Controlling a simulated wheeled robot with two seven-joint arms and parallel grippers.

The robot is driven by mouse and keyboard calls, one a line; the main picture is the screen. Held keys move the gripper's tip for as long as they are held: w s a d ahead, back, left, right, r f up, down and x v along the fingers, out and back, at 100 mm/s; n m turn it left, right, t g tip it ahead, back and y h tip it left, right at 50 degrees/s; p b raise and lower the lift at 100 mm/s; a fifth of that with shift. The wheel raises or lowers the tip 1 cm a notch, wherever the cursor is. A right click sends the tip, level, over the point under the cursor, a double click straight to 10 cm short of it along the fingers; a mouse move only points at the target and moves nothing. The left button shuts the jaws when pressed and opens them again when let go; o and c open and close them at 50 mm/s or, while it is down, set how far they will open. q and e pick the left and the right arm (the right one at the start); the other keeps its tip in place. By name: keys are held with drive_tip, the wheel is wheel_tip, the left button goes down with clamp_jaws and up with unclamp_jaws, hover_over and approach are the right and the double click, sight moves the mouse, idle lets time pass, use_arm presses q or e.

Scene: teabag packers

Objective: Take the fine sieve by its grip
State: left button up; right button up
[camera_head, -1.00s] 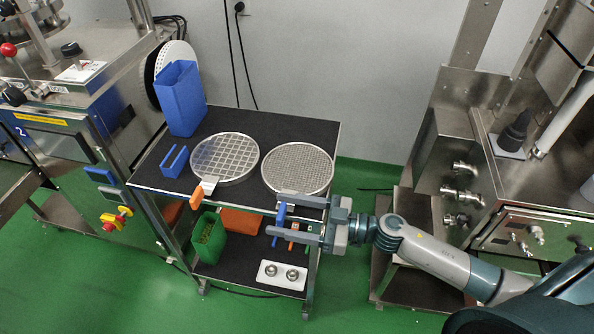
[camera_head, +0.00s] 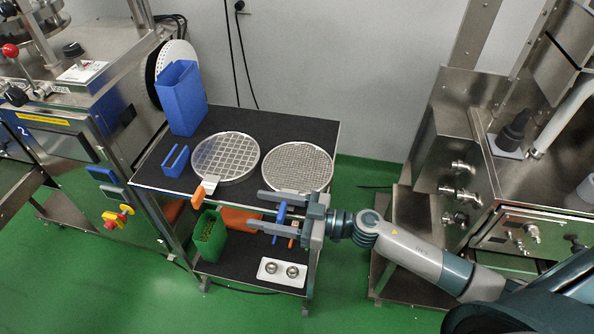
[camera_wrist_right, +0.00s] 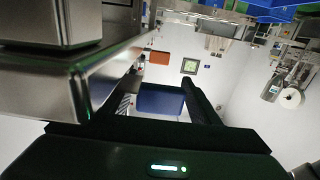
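The fine sieve (camera_head: 297,166) is a round, metal-rimmed disc with a close mesh, lying on the right part of the cart's dark top. A blue grip (camera_head: 281,214) shows at its near side, partly hidden by my right gripper (camera_head: 257,210). That gripper comes from the right, its two fingers apart at the cart's front edge, with the blue grip between them. In the right wrist view the blue grip (camera_wrist_right: 160,102) sits between the open fingers (camera_wrist_right: 158,90), with gaps at both sides. Contact cannot be seen. My left gripper is out of view.
A coarser sieve (camera_head: 226,157) with an orange grip (camera_head: 202,193) lies left of the fine one. A tall blue container (camera_head: 181,98) and a small blue holder (camera_head: 175,162) stand at left. The lower shelf (camera_head: 240,257) holds a green bin (camera_head: 209,237) and a white tray (camera_head: 281,284).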

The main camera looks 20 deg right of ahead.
drive_tip(key=c, duration=0.9)
drive_tip(key=shift+r, duration=0.15)
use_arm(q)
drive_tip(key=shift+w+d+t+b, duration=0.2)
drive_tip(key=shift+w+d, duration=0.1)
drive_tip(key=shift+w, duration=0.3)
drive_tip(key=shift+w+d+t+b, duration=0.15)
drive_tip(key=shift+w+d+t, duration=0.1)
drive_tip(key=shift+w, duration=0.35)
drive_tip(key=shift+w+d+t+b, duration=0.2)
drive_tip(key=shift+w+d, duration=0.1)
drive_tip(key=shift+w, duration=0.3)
use_arm(e)
drive_tip(key=shift+s+d+r, duration=0.65)
drive_tip(key=shift+s+r, duration=1.15)
drive_tip(key=shift+s, duration=0.05)
drive_tip(key=shift+s+d+r, duration=0.6)
drive_tip(key=shift+s+r, duration=1.2)
drive_tip(key=shift+s+d+r, duration=0.65)
drive_tip(key=shift+s+r, duration=1.15)
drive_tip(key=shift+s, duration=0.05)
